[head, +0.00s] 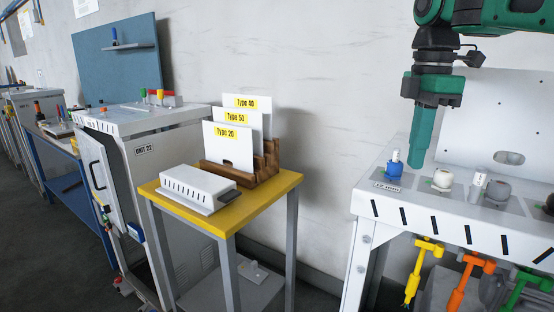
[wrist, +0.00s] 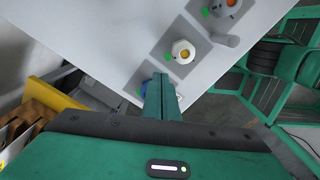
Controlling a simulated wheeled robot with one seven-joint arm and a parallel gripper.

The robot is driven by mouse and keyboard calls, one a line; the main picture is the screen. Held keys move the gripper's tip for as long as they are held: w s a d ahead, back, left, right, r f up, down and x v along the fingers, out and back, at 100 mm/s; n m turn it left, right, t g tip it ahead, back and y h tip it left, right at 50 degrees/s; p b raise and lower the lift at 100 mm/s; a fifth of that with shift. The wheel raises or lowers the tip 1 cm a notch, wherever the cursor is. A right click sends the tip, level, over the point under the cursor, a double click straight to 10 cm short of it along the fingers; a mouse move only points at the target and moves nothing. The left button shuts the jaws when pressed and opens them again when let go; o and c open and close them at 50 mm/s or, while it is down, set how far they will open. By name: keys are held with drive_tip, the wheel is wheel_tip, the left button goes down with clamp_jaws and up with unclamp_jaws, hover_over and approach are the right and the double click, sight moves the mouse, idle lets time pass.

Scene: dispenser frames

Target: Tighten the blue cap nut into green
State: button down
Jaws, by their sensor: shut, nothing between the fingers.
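The blue cap nut (head: 394,170) sits at the left end of the white bench top, with a pale upright piece above it. In the wrist view the blue cap nut (wrist: 147,89) shows only partly at the left of my fingers, which hide the rest. A small green mark (wrist: 138,92) lies beside it. My gripper (head: 415,164) is shut and empty, pointing down, and appears just right of the blue nut in the head view. In the wrist view my gripper (wrist: 164,77) overlaps the nut. I cannot tell whether they touch.
A white nut (head: 442,179) and a grey-white one (head: 497,191) stand further right on the bench, the white one with a green mark. Coloured handles hang below the bench edge. A yellow-topped table (head: 220,222) stands left, across a gap.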

drive_tip(key=shift+r, duration=2.85)
drive_tip(key=shift+w+f, duration=0.5)
drive_tip(key=shift+f, duration=0.5)
drive_tip(key=shift+w+f, duration=0.55)
drive_tip(key=shift+f, duration=0.45)
drive_tip(key=shift+w+f, duration=0.5)
drive_tip(key=shift+f, duration=0.5)
drive_tip(key=shift+a, duration=0.2)
drive_tip(key=shift+s+d, duration=0.1)
drive_tip(key=shift+s, duration=1.15)
